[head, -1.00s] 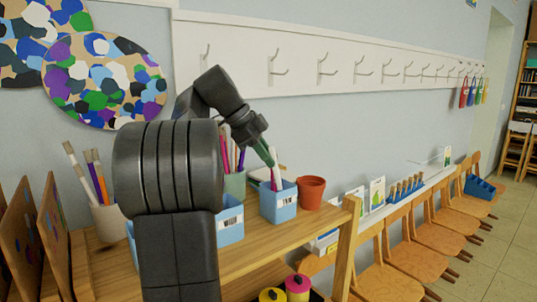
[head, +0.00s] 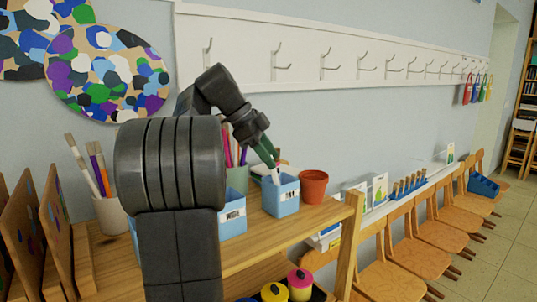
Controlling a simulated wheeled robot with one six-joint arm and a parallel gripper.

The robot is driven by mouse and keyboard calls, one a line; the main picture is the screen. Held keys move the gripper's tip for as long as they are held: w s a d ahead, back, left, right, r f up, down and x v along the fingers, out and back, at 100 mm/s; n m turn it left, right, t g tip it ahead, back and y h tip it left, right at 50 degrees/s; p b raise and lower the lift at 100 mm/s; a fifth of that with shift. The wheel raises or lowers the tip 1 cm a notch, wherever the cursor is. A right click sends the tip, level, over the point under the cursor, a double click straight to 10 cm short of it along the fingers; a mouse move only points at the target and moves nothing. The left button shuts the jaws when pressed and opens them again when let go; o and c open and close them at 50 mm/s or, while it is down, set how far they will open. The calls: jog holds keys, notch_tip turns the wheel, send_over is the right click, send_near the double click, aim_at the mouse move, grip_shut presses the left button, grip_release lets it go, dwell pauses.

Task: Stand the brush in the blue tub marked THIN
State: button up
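My gripper (head: 269,158) points down and to the right, over the right-hand blue tub (head: 282,200). A slim pale stick (head: 276,177), possibly the brush, shows just below the fingertips and reaches into that tub. Whether the fingers grip it is too small to tell. A second blue tub (head: 233,222) stands to the left, partly behind my arm. Both tubs have white labels with dark marks, which I cannot read. A further bit of blue tub (head: 132,236) shows at the arm's left edge.
A terracotta pot (head: 313,186) stands close right of the right-hand tub. A green-grey holder (head: 237,179) with pens is behind the tubs, and a pale pot (head: 110,216) with brushes stands left. The wooden shelf top (head: 275,243) is clear in front.

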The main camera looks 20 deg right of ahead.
jog(key=shift+r, duration=0.1)
jog(key=p+v, duration=0.6)
jog(key=v, duration=0.7)
jog(key=shift+a+r, duration=0.2)
jog(key=shift+r, duration=0.05)
jog(key=shift+f, duration=0.1)
jog(key=b+x, duration=0.6)
jog(key=x, duration=0.7)
jog(key=shift+d+f, duration=0.25)
jog(key=shift+r, duration=0.2)
